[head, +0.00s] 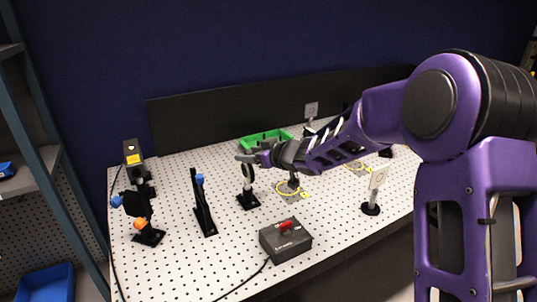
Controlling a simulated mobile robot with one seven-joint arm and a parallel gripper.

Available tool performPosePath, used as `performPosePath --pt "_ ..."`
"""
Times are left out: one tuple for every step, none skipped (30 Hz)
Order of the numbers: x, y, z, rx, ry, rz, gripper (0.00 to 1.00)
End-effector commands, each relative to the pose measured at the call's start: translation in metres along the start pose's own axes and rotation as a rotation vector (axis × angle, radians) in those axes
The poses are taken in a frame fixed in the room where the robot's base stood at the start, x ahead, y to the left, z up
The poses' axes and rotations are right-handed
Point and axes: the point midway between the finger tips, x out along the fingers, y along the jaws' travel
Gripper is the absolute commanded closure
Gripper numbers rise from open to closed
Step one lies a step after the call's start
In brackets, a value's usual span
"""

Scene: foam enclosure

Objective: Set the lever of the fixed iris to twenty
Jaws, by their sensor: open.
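A dark round optic on a short post (247,173), which looks like the fixed iris, stands on the perforated board left of the middle. Its lever and any scale marks are too small to make out. My gripper (246,158) is open at the end of the purple arm, which reaches in from the right. Its fingertips are at the top of this optic in the picture and cover part of it. I cannot tell whether they touch it.
The white perforated board (170,260) carries a black box with a red switch (286,238), a tall black plate mount (202,203), a mount with blue and orange knobs (140,215), a white card on a stand (376,183) and a green tray (262,140). The front left is clear apart from cables.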

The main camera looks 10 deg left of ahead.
Motion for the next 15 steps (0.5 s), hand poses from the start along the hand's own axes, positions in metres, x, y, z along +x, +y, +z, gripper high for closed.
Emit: performPosePath --pt "-0.009 0.001 -0.001 -0.001 0.001 0.002 0.4" --pt "-0.015 0.001 -0.001 -0.001 0.001 0.004 0.4" --pt "-0.023 0.001 -0.001 -0.001 0.0 0.004 0.4" --pt "-0.03 0.002 -0.001 -0.001 0.0 0.005 0.4" --pt "-0.037 0.002 -0.001 -0.002 0.001 0.006 0.4" --pt "-0.047 0.002 -0.001 -0.003 0.0 0.005 0.4" --pt "-0.055 0.002 -0.001 -0.001 0.0 0.006 0.4" --pt "-0.063 0.002 -0.001 -0.002 0.001 0.006 0.4" --pt "-0.073 0.002 -0.001 -0.003 0.0 0.006 0.4" --pt "-0.08 0.002 -0.001 -0.002 0.0 0.007 0.4" --pt "-0.088 0.001 -0.001 -0.002 0.0 0.006 0.4" --pt "-0.098 0.002 -0.001 -0.003 0.0 0.007 0.4" --pt "-0.104 0.001 -0.001 -0.002 0.0 0.006 0.4" --pt "-0.111 0.001 -0.001 -0.003 0.0 0.005 0.4" --pt "-0.12 0.001 -0.001 -0.002 0.0 0.006 0.4"
